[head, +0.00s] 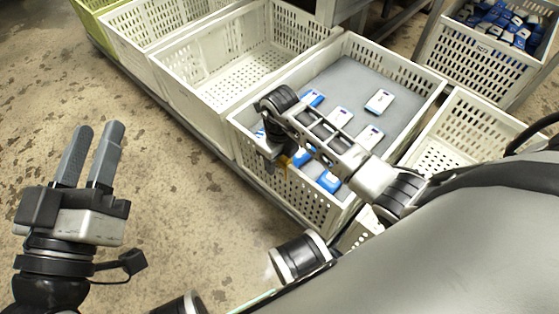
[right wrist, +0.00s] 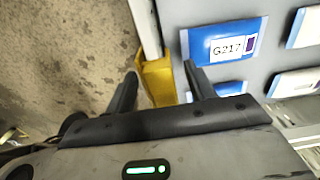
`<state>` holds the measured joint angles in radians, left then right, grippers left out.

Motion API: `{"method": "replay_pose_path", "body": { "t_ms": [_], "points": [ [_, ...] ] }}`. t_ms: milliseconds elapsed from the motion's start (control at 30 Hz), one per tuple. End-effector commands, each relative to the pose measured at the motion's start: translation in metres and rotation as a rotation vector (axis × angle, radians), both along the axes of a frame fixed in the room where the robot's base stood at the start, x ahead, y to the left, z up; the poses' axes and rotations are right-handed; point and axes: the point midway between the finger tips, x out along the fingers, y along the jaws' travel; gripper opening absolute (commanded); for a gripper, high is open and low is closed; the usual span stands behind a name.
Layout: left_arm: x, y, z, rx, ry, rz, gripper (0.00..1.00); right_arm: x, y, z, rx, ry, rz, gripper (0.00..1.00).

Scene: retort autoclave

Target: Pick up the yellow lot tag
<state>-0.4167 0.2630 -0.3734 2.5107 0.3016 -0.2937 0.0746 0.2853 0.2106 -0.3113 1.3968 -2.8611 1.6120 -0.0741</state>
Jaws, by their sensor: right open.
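The yellow lot tag (right wrist: 157,78) hangs over the pale rim of a crate in the right wrist view. In the head view a small part of the yellow tag (head: 283,161) shows at the crate's near wall; my right arm hides the rest. My right gripper (right wrist: 160,72) is open, with one finger on each side of the tag. I cannot tell whether the fingers touch it. My left gripper (head: 99,130) is empty over the floor at the left, its two fingers apart.
The white crate (head: 415,118) under my right arm holds several blue-and-white packs on a grey sheet; one pack (right wrist: 224,42) reads G217. An empty white crate (head: 188,88) stands left of it. Another crate (head: 470,65) holds blue packs. The floor (head: 180,215) at left is clear.

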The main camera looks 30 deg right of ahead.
Motion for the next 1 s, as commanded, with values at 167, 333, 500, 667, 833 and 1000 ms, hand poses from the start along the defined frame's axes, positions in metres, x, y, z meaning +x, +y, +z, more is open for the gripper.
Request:
{"method": "replay_pose_path", "body": {
  "t_ms": [167,333,500,667,833,1000],
  "points": [
    [0.000,0.000,0.001,0.001,-0.001,0.000,0.36,0.000,0.000,0.001,0.000,0.000,0.000,0.55],
    [0.000,0.000,0.000,0.001,0.000,0.000,0.36,0.000,0.000,0.001,0.000,0.000,-0.001,0.07],
    [0.000,0.000,0.000,0.001,0.000,0.000,0.36,0.000,0.000,0.001,0.000,-0.001,-0.001,0.07],
    [0.000,0.000,0.001,0.000,0.002,-0.001,0.36,0.000,0.000,0.002,0.000,-0.001,-0.001,0.07],
    [-0.002,-0.002,-0.001,-0.010,0.054,-0.013,0.36,0.001,-0.001,0.014,0.000,-0.003,-0.002,0.07],
    [-0.014,-0.005,-0.025,-0.063,0.259,-0.032,0.36,-0.001,-0.002,0.040,-0.002,-0.002,0.000,0.07]
  ]
}}
